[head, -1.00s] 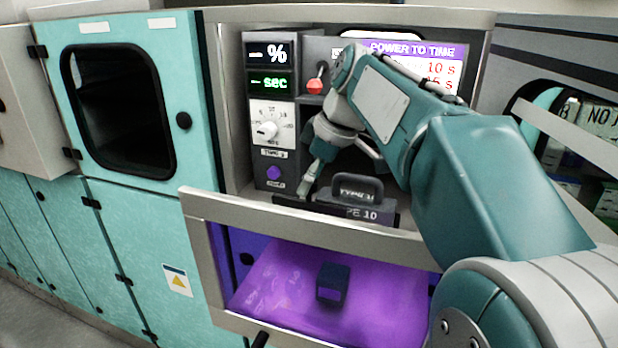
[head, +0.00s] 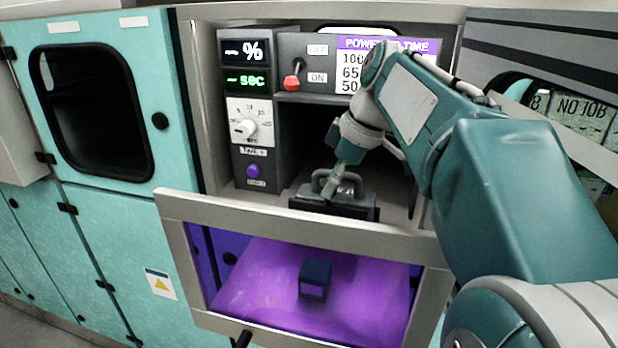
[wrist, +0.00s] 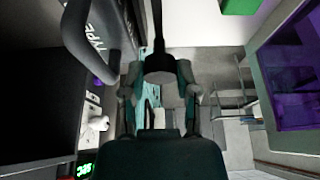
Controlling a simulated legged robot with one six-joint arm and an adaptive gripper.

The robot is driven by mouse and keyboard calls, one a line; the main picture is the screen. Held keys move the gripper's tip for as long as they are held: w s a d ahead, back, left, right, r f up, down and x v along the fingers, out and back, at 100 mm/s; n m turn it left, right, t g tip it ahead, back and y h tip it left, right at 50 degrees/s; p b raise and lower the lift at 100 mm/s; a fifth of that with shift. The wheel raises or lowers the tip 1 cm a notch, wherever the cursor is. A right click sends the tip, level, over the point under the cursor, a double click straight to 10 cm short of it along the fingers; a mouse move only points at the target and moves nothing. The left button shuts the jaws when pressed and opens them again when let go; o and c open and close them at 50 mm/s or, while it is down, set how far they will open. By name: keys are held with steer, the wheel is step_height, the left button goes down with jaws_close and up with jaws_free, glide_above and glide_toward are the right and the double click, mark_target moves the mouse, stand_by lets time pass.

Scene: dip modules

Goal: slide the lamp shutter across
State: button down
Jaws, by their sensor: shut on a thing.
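My gripper (head: 332,190) is low in the grey recess, in front of a black unit with a loop handle (head: 325,176). In the wrist view, my gripper (wrist: 160,95) has its fingers on either side of a dark round knob (wrist: 160,64) on a thin rod, which I take to be the lamp shutter's grip. The black loop handle (wrist: 103,45) stands beside it on the left, with part of a "TYPE" label. The shutter plate itself is not clearly seen, and my gripper partly covers the unit's front in the head view.
A control panel with a white dial (head: 246,127) and purple button (head: 254,170) stands left of the recess. A red-tipped switch (head: 292,80) is above. Below, a framed window (head: 320,235) shows a purple-lit chamber with a dark block (head: 315,278). The recess wall is close on the right.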

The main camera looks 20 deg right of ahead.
steer(key=shift+d+f, duration=0.1)
steer(key=shift+d, duration=0.1)
steer(key=shift+c, duration=1.8)
jaws_free()
steer(key=v, duration=1.2)
steer(key=shift+a, duration=0.15)
